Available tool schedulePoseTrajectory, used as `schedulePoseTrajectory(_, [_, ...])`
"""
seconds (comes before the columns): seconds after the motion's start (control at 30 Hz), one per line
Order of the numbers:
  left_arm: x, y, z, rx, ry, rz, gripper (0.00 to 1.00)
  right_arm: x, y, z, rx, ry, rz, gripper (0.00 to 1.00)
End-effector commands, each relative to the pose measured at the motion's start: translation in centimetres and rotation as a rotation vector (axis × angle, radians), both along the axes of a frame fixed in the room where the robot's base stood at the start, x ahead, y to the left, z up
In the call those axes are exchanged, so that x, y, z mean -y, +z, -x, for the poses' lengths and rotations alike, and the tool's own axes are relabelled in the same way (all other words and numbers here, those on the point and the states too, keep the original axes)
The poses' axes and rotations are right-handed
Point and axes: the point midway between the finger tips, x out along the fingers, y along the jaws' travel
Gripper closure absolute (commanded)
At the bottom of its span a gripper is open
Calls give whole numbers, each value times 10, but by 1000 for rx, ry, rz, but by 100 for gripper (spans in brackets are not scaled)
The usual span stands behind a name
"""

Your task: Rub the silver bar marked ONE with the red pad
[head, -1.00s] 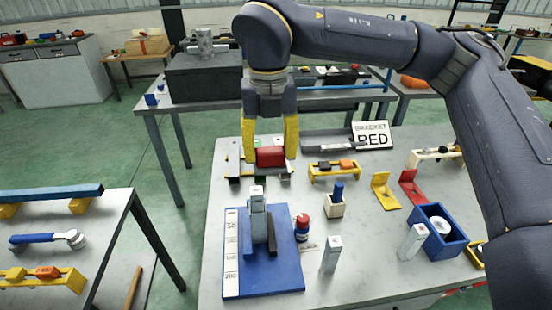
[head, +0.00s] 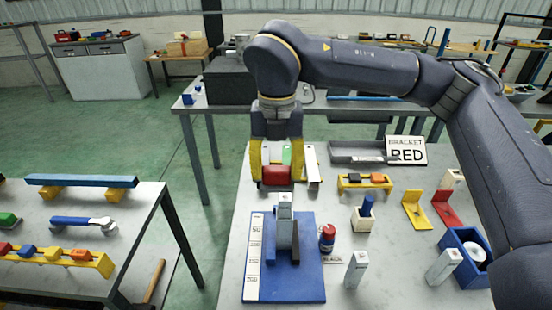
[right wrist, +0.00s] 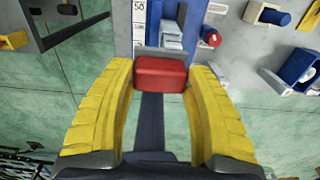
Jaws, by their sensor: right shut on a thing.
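The red pad (head: 277,175) is between the yellow fingers of my right gripper (head: 276,182), which is shut on it. The pad also shows in the right wrist view (right wrist: 160,74). Two other silver bars stand on the table, one right of the plate (head: 355,270) and one farther right (head: 444,266). I cannot read which bar is marked ONE. My left gripper is out of view.
A red-capped bottle (head: 327,238) stands beside the blue plate. A green block (head: 287,155) and a pale bar (head: 312,168) are behind my gripper.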

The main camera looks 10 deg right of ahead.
Motion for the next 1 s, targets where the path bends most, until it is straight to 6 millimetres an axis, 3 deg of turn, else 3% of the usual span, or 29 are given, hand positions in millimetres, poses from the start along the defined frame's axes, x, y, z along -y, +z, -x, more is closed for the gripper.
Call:
schedulePoseTrajectory(0.3, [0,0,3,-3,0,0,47,2,-36,1,-3,-5,1,79])
schedulePoseTrajectory(0.33, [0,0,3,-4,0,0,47,5,-36,1,0,-6,0,78])
schedulePoseTrajectory(0.37, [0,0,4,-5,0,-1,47,8,-33,1,2,-6,-1,83])
schedulePoseTrajectory(0.83, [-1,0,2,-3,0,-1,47,44,-37,10,-2,-9,0,84])
schedulePoseTrajectory(1.0, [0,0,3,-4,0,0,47,28,-34,6,0,-6,1,84])
